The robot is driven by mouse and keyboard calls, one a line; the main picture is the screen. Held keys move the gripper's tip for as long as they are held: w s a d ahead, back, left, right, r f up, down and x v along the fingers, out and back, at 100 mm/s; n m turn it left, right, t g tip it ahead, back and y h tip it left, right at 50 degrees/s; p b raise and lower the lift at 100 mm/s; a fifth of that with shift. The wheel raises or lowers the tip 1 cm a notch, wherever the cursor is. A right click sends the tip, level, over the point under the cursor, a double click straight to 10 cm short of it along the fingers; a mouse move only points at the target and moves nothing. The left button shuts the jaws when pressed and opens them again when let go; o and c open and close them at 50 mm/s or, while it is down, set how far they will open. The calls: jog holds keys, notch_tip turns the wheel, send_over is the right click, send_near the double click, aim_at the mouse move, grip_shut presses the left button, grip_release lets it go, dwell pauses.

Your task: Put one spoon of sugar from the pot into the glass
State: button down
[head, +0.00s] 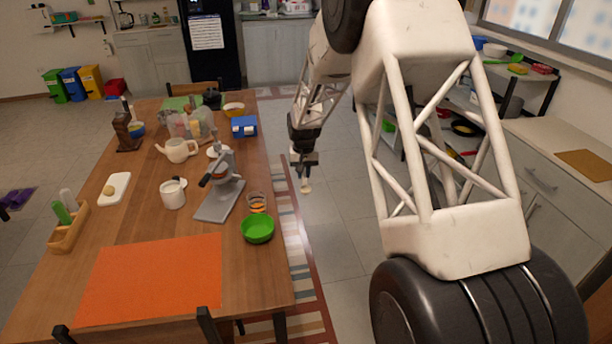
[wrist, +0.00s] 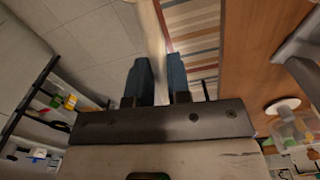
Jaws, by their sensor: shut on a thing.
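My gripper (head: 304,167) hangs beyond the right side of the wooden table, over the floor. In the wrist view my gripper's two dark fingers (wrist: 159,66) are closed around a pale spoon (wrist: 150,20). The spoon's pale end also shows below the fingers in the head view (head: 305,186); whether it carries sugar is too small to tell. A white pot (head: 172,196) stands open on the table; its contents are hard to make out. A small glass (head: 257,203) with an amber liquid stands near the table's right edge.
A grey press (head: 222,192) stands between pot and glass. A green bowl (head: 257,229) sits in front of the glass. A white teapot (head: 178,150), a blue box (head: 244,127) and several jars stand farther back. An orange mat (head: 150,277) covers the near table.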

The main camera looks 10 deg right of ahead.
jog(key=w+f+m, duration=0.2)
jog(key=w+f, duration=0.3)
jog(key=w, duration=0.2)
jog(key=w+a+r+n, duration=0.3)
jog(key=a+r, duration=0.1)
jog(key=a, duration=0.5)
jog(key=w+a+r+n+t+y, duration=0.1)
jog(key=w+a+r+n, duration=0.2)
jog(key=a, duration=0.6)
jog(key=w+a+r+n+t, duration=0.1)
jog(key=w+a+r+n, duration=0.2)
jog(key=a, duration=0.6)
jog(key=shift+w+r+n+y, duration=0.15)
jog(key=shift+w+r+n, duration=0.05)
jog(key=shift+r+n, duration=0.25)
jog(key=shift+w+r+n+y, duration=0.2)
jog(key=shift+r+n, duration=0.15)
jog(key=shift+r, duration=0.15)
jog(key=s+a+n+g+y, duration=0.1)
jog(key=s+a+n, duration=0.2)
jog(key=a, duration=0.6)
jog(key=s+a+n+g+y, duration=0.1)
jog(key=s+a+n, duration=0.2)
jog(key=a+n, duration=0.3)
jog(key=s+a+n+g+y, duration=0.1)
jog(key=s+a+n, duration=0.2)
jog(key=a, duration=0.9)
jog(key=shift+s+f+n+g, duration=0.25)
jog(key=shift+s+n+g, duration=0.1)
jog(key=shift+n, duration=0.85)
